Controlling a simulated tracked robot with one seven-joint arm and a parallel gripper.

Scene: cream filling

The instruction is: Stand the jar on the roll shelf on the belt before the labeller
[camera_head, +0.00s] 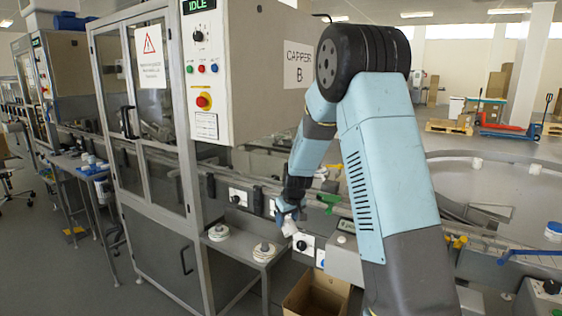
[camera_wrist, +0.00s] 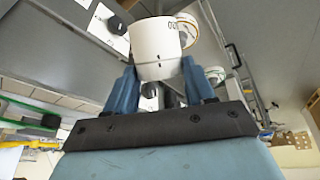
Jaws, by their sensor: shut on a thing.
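My gripper (camera_head: 287,211) is shut on a white jar (camera_head: 289,228), in front of the machine line. In the wrist view the jar (camera_wrist: 156,45) sits between the two blue fingertips of my gripper (camera_wrist: 160,85), with small dark print on its side. The roll shelf (camera_head: 233,249) is to the left of and below the jar in the head view. White rolls (camera_head: 218,233) with dark cores stand on it. The belt (camera_head: 244,183) runs along the line behind my gripper, partly hidden by my arm. I cannot tell which machine is the labeller.
The tall cabinet (camera_head: 187,177) with an IDLE display and control panel (camera_head: 206,75) rises left of my arm. Control boxes with black knobs (camera_head: 303,245) line the front below the belt. An open cardboard box (camera_head: 316,294) stands below. A round table (camera_head: 490,180) is at right.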

